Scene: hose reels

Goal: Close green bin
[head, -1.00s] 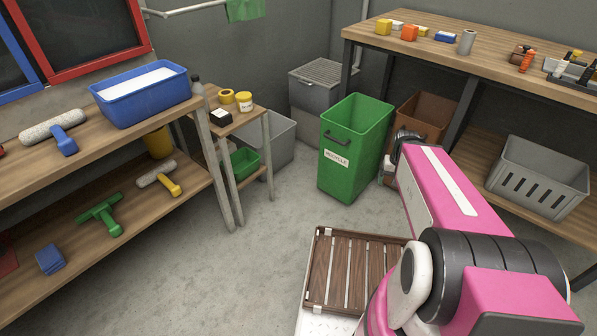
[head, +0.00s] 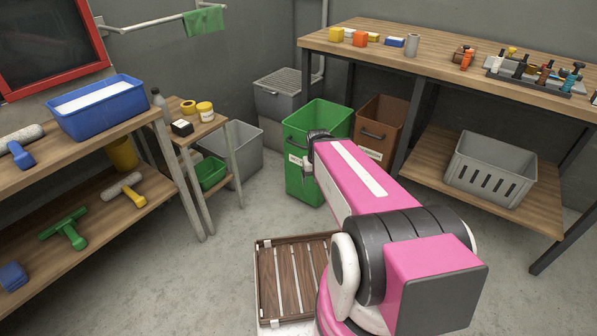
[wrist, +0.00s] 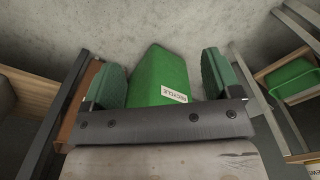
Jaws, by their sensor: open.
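The green bin (head: 303,180) stands on the floor, open at the top, left of the brown bin. It has a dark front handle and a white RECYCLE label (head: 297,161); my arm covers part of its front and right side. In the wrist view the green bin (wrist: 160,72) shows between the two green fingers, with its label upside down. My gripper (wrist: 160,80) is open, its fingers spread wide with nothing held. I cannot tell how far the bin is beyond the fingertips. In the head view my arm hides the fingers.
A brown bin (head: 378,128) stands beside the green one. A workbench (head: 440,62) with a grey crate (head: 490,170) on its lower shelf is at right. A small side table (head: 200,130) and grey tub (head: 240,150) are left. A slatted wooden tray (head: 262,280) lies in front.

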